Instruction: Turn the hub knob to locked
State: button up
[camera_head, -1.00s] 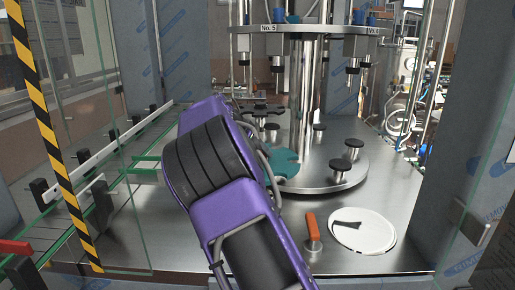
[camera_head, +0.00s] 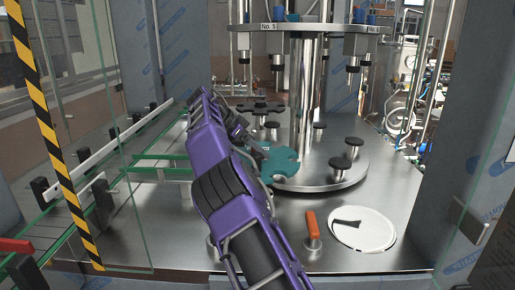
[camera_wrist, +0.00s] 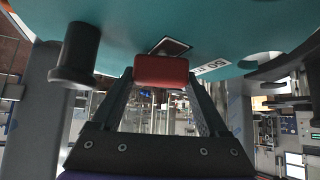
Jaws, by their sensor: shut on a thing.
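The hub knob (camera_wrist: 161,70) is a red block in the middle of the wrist view, against the teal star wheel (camera_wrist: 225,30). My gripper (camera_wrist: 161,77) is shut on it, one fingertip at each side. A small dark plate and a white label lie on the teal wheel close to the knob. In the head view the teal wheel (camera_head: 281,166) stands beside the round steel table, and my purple arm reaches to it. The knob cannot be made out in the head view. I cannot read which position it points to.
The round steel table (camera_head: 322,176) carries several black-topped pedestals. An orange handle (camera_head: 312,226) and a white disc (camera_head: 361,229) are on the deck to the right of my arm. A glass panel and a striped post (camera_head: 52,140) stand at the left.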

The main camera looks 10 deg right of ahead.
jog(key=shift+m, duration=0.3)
dwell(0.5)
jog(key=o, duration=1.2)
jog(key=shift+o, duration=0.2)
jog(key=shift+r, duration=0.1)
